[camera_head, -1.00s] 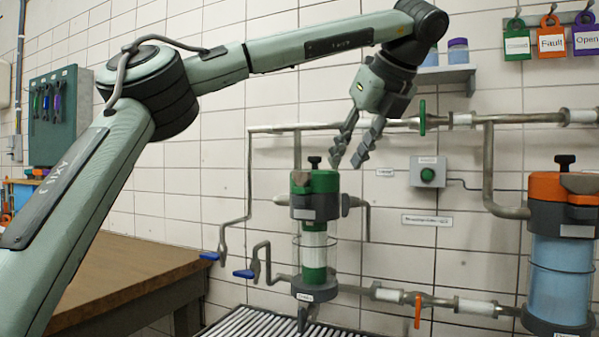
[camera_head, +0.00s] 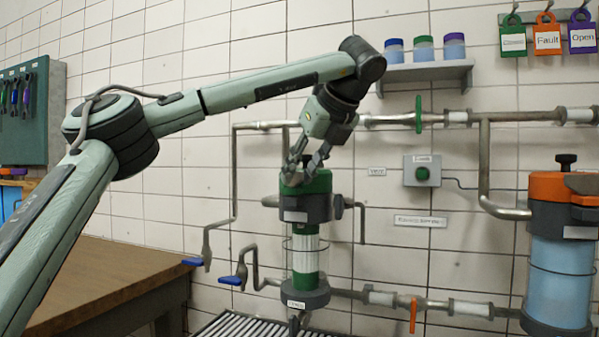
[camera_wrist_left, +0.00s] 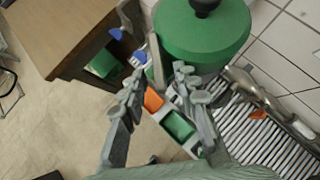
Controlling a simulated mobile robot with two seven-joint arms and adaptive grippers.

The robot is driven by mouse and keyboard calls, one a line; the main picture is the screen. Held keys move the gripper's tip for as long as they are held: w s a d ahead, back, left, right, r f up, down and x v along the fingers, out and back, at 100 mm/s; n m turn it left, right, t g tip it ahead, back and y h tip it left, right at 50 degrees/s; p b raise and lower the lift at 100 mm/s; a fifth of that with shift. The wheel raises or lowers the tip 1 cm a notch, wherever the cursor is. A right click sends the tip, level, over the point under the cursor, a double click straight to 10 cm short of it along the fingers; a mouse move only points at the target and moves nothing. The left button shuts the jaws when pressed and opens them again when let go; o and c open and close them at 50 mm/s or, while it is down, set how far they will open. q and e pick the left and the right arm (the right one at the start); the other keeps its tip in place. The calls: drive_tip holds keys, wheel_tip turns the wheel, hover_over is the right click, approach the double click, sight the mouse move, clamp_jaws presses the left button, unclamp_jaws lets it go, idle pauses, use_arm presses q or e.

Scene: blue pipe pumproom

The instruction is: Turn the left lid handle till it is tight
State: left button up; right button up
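The left filter housing has a green lid (camera_head: 318,183) with a dark knob on top, mostly hidden by my gripper in the head view. In the left wrist view, the green lid (camera_wrist_left: 203,40) and black knob (camera_wrist_left: 205,5) show at the top. A grey bar, which looks like the lid handle (camera_wrist_left: 156,62), stands out from the lid's near edge. My left gripper (camera_head: 300,172) is over the lid, pointing down. In the wrist view, its fingers (camera_wrist_left: 160,74) are apart on either side of the bar; contact cannot be told. My right gripper is not in view.
Blue-handled valves (camera_head: 231,281) are on pipes left of the housing. A second housing with an orange lid (camera_head: 548,187) stands at right. A shelf (camera_head: 430,73) with jars is above. A wooden bench (camera_head: 100,280) is at left, a slatted grate (camera_head: 235,325) below.

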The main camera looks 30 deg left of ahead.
use_arm(q)
drive_tip(key=shift+a+f, duration=0.1)
drive_tip(key=shift+a, duration=0.05)
drive_tip(key=shift+c, duration=0.5)
clamp_jaws()
